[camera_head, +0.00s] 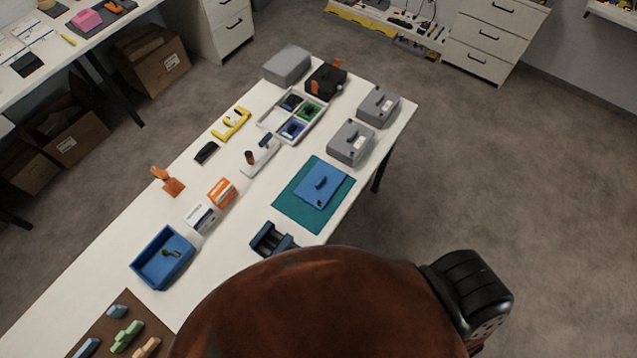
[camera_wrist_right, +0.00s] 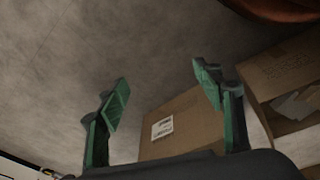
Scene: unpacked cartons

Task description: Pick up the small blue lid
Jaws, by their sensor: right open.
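The small blue lid (camera_head: 321,187) lies flat on a teal mat (camera_head: 291,205) near the table's right edge in the head view. It has a dark raised handle on top. My right gripper (camera_wrist_right: 163,95) shows in the right wrist view with its two green-padded fingers wide apart and nothing between them. That view shows floor and cartons, not the lid. Neither gripper shows in the head view.
Grey lidded boxes (camera_head: 350,142) stand beyond the mat, and a dark blue holder (camera_head: 271,238) stands on its near side. An open blue bin (camera_head: 146,271) is at the left. Cardboard cartons (camera_wrist_right: 188,133) are near my right gripper.

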